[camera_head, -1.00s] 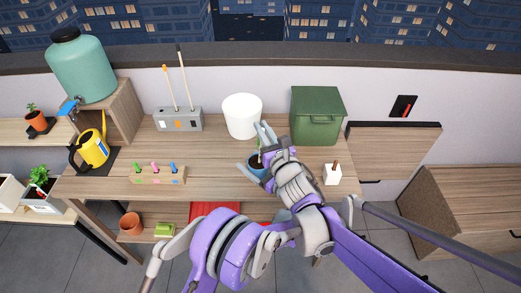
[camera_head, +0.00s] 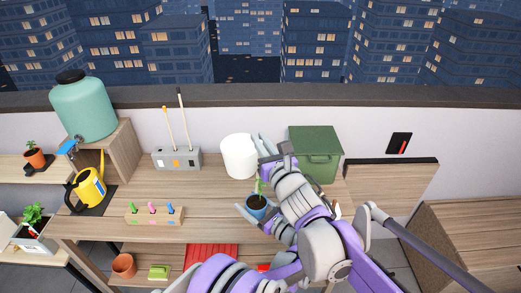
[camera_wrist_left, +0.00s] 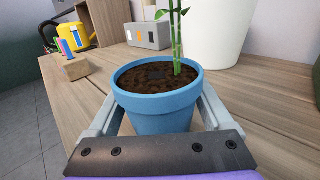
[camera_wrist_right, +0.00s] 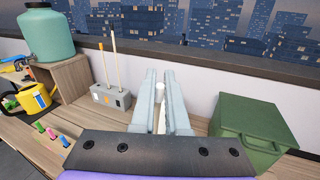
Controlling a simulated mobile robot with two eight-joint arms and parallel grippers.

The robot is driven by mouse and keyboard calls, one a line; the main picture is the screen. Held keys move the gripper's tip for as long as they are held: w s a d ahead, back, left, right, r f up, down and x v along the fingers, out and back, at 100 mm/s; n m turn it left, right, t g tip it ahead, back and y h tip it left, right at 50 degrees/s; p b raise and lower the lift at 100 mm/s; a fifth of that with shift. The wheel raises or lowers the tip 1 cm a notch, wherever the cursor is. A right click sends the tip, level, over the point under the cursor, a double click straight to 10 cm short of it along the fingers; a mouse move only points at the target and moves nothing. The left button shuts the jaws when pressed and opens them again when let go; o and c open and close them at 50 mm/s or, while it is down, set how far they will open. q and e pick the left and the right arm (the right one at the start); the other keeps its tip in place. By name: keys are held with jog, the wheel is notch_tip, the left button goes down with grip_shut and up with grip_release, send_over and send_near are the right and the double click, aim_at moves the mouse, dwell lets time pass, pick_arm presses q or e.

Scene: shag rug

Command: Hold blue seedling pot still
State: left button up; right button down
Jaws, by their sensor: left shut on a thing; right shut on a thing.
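The blue seedling pot (camera_head: 256,207) stands upright on the wooden bench with dark soil and a green stem (camera_head: 260,186). It fills the middle of the left wrist view (camera_wrist_left: 160,105). My left gripper (camera_wrist_left: 157,112) is shut on the pot, one finger along each side just below the rim. In the head view my right arm hides part of its right side. My right gripper (camera_head: 264,147) is raised beyond the pot, before the white bucket (camera_head: 238,156). In the right wrist view its fingers (camera_wrist_right: 160,100) are shut on a small white thing, mostly hidden between them.
A green bin (camera_head: 315,153) stands to the right of the white bucket. A grey tool holder (camera_head: 177,159), a peg block (camera_head: 155,215) and a yellow watering can (camera_head: 90,187) stand to the left. Open bench lies between the peg block and the pot.

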pick_arm(q)
jog(key=o, duration=1.3)
jog(key=shift+d, duration=0.1)
